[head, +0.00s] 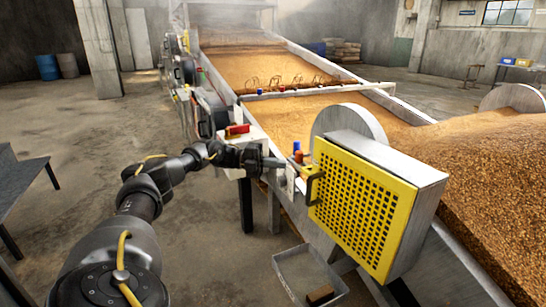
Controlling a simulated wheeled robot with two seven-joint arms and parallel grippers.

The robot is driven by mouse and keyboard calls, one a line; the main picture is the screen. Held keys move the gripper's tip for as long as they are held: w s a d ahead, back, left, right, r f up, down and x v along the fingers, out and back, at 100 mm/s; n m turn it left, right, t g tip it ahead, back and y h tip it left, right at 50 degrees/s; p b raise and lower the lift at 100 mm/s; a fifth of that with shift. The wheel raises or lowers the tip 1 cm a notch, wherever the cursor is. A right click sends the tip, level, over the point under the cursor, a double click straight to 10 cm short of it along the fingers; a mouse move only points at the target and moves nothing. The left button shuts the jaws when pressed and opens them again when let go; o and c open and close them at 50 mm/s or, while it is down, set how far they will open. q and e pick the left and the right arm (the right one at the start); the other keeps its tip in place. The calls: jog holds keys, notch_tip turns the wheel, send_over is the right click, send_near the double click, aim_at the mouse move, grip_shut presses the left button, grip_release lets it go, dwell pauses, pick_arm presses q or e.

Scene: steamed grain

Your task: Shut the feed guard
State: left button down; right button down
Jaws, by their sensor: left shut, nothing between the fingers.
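The feed guard (362,208) is a yellow perforated panel on the front of a grey metal box beside the conveyor. Its face looks close to the box; whether it is fully closed is hard to tell. A dark handle or latch (314,186) sits at its left edge. My left arm reaches in from the lower left. My left gripper (279,163) is shut and empty, just left of the guard's handle, near a small bracket with red and blue knobs (298,152). Contact with the bracket cannot be told. My right gripper is out of view.
A long conveyor (290,70) carries brown grain, with a large heap (490,150) at right. A shallow grey tray (296,273) holding a dark brown block (320,295) is below the guard. A dark table (20,190) stands at left. Floor between is clear.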

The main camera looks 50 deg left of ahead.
pick_arm(q)
jog(key=w+a, duration=0.2)
jog(key=a, duration=0.1)
jog(key=w+a, duration=0.1)
jog(key=shift+a+b, duration=0.4)
jog(key=c, duration=2.1)
grip_release()
